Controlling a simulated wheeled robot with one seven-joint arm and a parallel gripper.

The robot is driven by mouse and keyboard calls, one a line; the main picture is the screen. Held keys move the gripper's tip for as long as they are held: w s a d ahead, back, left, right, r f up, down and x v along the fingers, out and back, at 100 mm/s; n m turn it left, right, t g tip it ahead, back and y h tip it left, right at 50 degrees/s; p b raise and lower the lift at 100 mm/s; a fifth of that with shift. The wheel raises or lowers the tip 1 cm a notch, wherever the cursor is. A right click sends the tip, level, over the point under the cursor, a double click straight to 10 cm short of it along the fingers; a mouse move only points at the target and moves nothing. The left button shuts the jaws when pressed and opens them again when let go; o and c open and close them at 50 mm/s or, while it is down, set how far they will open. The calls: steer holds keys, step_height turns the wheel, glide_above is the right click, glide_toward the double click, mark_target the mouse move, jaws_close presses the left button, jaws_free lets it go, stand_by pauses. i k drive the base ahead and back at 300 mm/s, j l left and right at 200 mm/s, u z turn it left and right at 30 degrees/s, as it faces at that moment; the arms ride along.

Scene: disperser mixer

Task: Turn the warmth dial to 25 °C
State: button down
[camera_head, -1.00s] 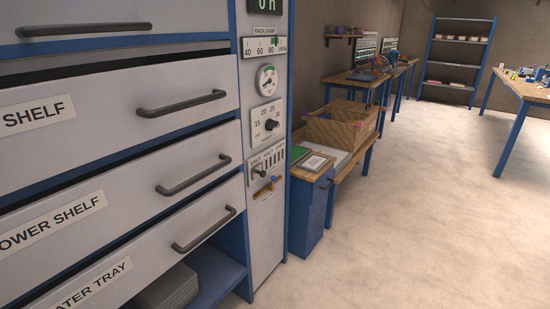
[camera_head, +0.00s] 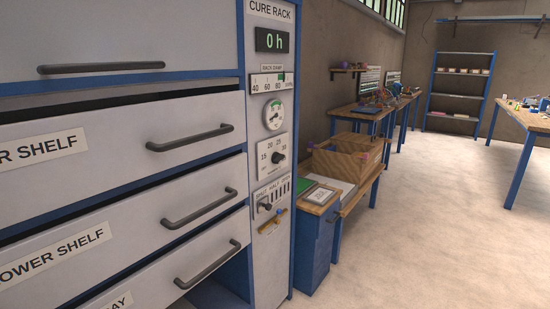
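The warmth dial (camera_head: 278,158) is a small black knob on a white plate at the middle right of the cure rack's control column. Numbers 15, 20, 25 and 30 stand around it. The knob's pointer is too small to read surely. Above it are a round gauge (camera_head: 274,114), a rack damp scale (camera_head: 272,82) with a green marker near its right end, and a display (camera_head: 271,40) reading 0 h. My gripper is not in view.
Below the dial is a slider panel (camera_head: 272,196) with a black knob. Drawers with dark bar handles (camera_head: 199,207) stick out to the left. A blue cabinet (camera_head: 314,245) and a wooden crate (camera_head: 340,163) stand to the right. The floor (camera_head: 420,230) is clear.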

mark_target(277, 158)
steer(key=i+z, duration=0.15)
steer(key=i, duration=0.55)
steer(key=i+z, duration=0.2)
steer(key=i, duration=0.5)
steer(key=i+j+z, duration=0.15)
steer(key=i, duration=0.55)
